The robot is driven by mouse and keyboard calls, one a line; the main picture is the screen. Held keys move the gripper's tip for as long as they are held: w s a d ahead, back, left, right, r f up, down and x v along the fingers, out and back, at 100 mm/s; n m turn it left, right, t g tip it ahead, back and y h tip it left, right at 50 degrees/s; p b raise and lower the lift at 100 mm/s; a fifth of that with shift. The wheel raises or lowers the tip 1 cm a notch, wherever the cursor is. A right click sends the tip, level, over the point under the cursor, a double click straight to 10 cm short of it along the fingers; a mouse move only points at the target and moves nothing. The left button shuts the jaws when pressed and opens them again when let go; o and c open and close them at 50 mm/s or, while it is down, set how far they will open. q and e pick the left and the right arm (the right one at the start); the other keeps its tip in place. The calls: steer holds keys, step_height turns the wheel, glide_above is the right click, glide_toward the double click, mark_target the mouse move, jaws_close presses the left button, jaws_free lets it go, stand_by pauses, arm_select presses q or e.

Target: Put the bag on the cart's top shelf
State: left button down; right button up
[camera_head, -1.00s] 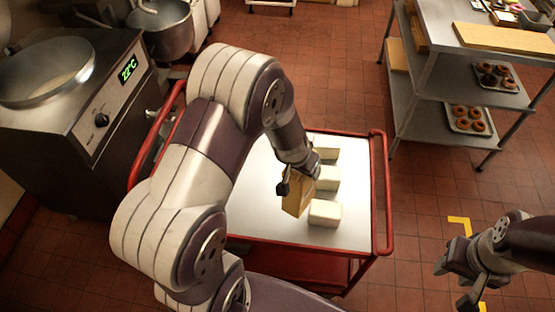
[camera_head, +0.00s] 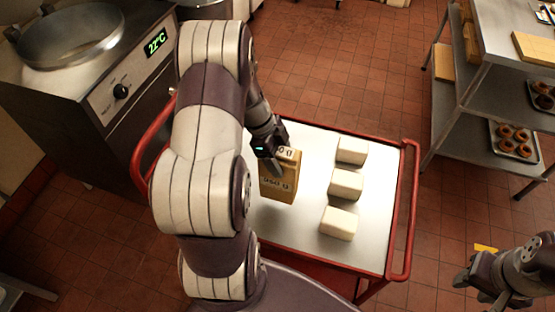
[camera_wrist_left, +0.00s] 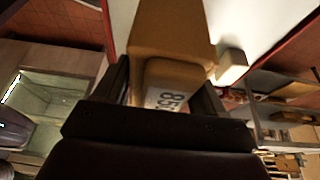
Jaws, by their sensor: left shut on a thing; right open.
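The bag (camera_head: 279,187) is a tan paper pack with a printed weight label. My left gripper (camera_head: 275,158) is shut on its upper end and holds it upright over the left part of the cart's top shelf (camera_head: 310,228). I cannot tell whether the bag's bottom touches the shelf. In the left wrist view the bag (camera_wrist_left: 170,30) sits between the fingers (camera_wrist_left: 165,90), its label partly hidden. My right gripper (camera_head: 478,285) is open and empty at the lower right, off the cart over the floor.
Three white blocks (camera_head: 346,183) stand in a row on the right part of the shelf. The cart has a raised red rail (camera_head: 408,215). A machine with a round pan (camera_head: 70,40) stands at left, and a metal rack (camera_head: 490,90) with trays at right.

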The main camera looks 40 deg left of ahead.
arm_select(q)
steer(key=w+a+f+p, duration=0.1)
steer(key=w+a+f, duration=0.1)
steer(key=f, duration=0.4)
steer(key=shift+a, duration=0.7)
steer(key=shift+f, duration=0.15)
